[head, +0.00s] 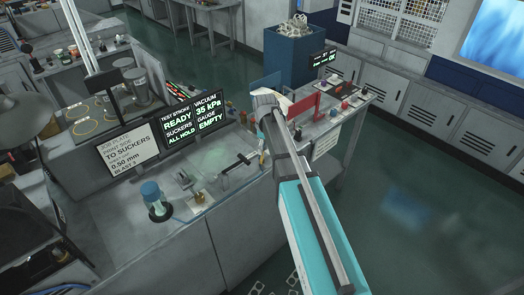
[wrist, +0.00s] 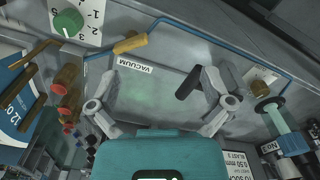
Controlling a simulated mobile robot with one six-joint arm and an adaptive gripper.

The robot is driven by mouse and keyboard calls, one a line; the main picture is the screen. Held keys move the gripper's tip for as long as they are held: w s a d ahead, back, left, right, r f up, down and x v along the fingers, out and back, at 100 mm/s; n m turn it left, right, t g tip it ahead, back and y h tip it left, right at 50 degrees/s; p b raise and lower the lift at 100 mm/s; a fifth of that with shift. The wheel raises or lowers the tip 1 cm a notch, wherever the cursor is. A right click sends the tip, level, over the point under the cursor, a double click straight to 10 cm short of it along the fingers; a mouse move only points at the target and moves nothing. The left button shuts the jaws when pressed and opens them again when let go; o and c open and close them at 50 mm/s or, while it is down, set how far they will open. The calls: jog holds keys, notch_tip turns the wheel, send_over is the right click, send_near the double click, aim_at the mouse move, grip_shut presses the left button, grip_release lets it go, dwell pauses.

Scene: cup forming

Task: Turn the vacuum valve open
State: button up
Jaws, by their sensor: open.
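In the wrist view, a white label reading VACUUM (wrist: 134,64) shows upside down on the grey bench top. A tan handle (wrist: 130,43) lies beside it, near a thin blue line. A black bar-shaped handle (wrist: 189,81) stands to the label's right; I cannot tell which handle is the vacuum valve's. My gripper (wrist: 160,78) is open and empty, its fingers spread on either side of the label. The black bar is near the right finger; contact cannot be told.
In the head view, a screen (head: 192,118) reads VACUUM 35 kPa and SUCKERS ALL HOLD. A blue-topped cylinder (head: 152,197) stands on the bench front. In the wrist view, a green knob (wrist: 67,22) on a numbered plate and red-brown cylinders (wrist: 70,95) are at left.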

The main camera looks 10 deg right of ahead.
aim_at(262, 157)
jog(key=w+r+n+p, duration=0.1)
jog(key=w+r+n, duration=0.1)
jog(key=w, duration=0.4)
jog(key=shift+r+n+p, duration=0.25)
jog(key=shift+n+p, duration=0.05)
jog(key=shift+n, duration=0.4)
jog(key=shift+w+d+f, duration=0.1)
jog(key=shift+f, duration=0.05)
notch_tip(262, 157, down, 14)
jog(key=b, duration=1.3)
jog(key=shift+r+b, duration=0.2)
jog(key=shift+b, duration=0.2)
jog(key=c, duration=0.8)
